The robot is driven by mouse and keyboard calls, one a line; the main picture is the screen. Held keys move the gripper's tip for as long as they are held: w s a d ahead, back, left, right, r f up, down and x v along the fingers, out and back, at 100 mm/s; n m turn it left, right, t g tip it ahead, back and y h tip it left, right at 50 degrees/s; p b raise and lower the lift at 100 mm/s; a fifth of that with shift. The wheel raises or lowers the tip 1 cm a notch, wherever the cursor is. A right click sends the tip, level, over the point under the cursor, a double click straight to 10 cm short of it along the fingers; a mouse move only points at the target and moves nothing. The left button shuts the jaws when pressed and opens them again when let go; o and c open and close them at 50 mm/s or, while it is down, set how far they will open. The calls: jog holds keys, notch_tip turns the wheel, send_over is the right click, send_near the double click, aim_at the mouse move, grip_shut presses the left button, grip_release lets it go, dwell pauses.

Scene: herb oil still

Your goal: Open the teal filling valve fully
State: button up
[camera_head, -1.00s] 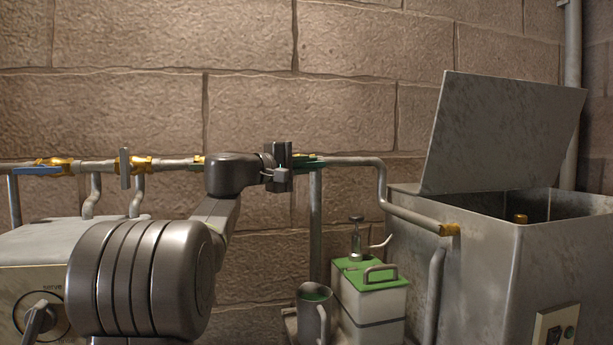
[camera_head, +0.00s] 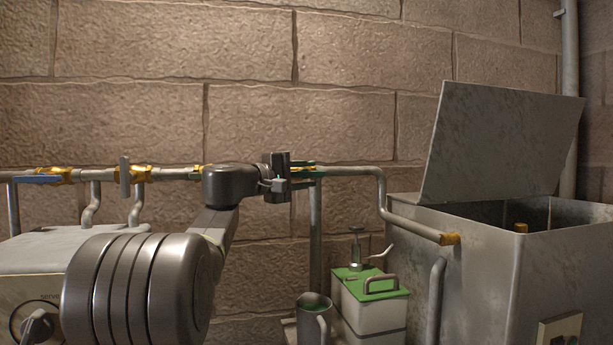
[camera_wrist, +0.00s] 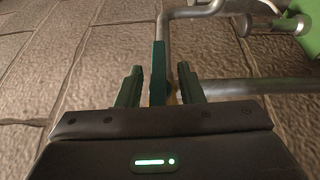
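The teal filling valve shows its lever (camera_wrist: 158,70) in the wrist view, long and thin, between my two fingers. There the lever runs nearly in line with the pipe beyond it. Narrow gaps show beside the lever, so my gripper (camera_wrist: 160,84) looks open around it. In the head view my gripper (camera_head: 288,174) is at the pipe and hides much of the valve. A bit of the teal lever (camera_head: 304,176) and yellow brass body (camera_head: 306,168) show just right of it.
The pipe (camera_head: 350,171) leads right to an open-lidded metal tank (camera_head: 470,270). Below stand a green-topped canister (camera_head: 372,312) and a grey mug (camera_head: 314,322). Left on the pipe are a blue-handled valve (camera_head: 38,179) and a grey-handled valve (camera_head: 125,177). A stone wall is behind.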

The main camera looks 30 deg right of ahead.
jog(key=s+a, duration=0.1)
jog(key=a, duration=1.2)
jog(key=shift+a+f, duration=0.15)
jog(key=shift+f, duration=0.1)
dwell(0.8)
